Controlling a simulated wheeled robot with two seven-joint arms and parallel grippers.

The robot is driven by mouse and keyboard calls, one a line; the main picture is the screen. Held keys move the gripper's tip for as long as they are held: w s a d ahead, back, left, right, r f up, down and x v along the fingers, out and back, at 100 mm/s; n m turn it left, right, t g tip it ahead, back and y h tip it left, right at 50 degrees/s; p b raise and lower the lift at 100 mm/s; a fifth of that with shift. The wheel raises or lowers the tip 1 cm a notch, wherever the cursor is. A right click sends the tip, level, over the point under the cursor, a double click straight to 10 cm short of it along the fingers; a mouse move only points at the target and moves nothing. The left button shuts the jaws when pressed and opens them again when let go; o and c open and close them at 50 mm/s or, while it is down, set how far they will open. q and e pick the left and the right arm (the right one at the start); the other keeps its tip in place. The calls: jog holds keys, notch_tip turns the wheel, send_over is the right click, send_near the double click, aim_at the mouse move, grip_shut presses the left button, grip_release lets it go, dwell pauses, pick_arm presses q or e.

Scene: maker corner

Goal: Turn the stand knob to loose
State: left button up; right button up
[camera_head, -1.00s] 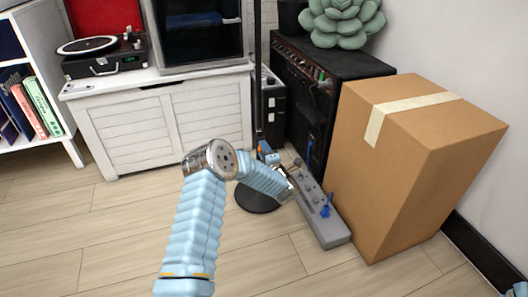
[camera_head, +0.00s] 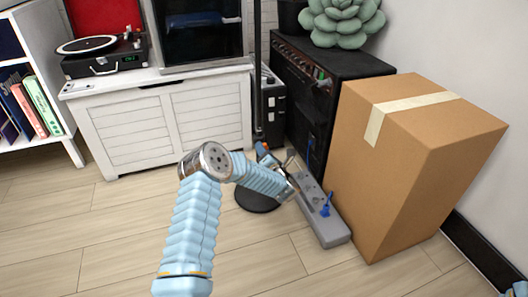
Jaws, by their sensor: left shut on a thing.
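The stand is a thin black pole (camera_head: 258,75) rising from a round black base (camera_head: 256,200) on the floor. My left arm comes in from the bottom left and bends right, in front of the base. My left gripper (camera_head: 264,152) is small and partly hidden behind my forearm, and reaches back to the lower pole. It is shut on the stand knob, which is mostly covered by the fingers; a small blue and orange patch shows there. The knob's own turn angle cannot be made out. My right gripper is out of view.
A large cardboard box (camera_head: 400,180) and a black amplifier (camera_head: 305,105) stand close by on the right. A white cabinet (camera_head: 165,120) is behind. The floor at left is clear.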

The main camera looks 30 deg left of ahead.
pick_arm(q)
jog(key=shift+f, duration=0.15)
dwell(0.3)
jog(key=o, duration=1.1)
jog(key=shift+c, duration=0.2)
jog(key=p+v, duration=0.2)
jog(key=v, duration=1.2)
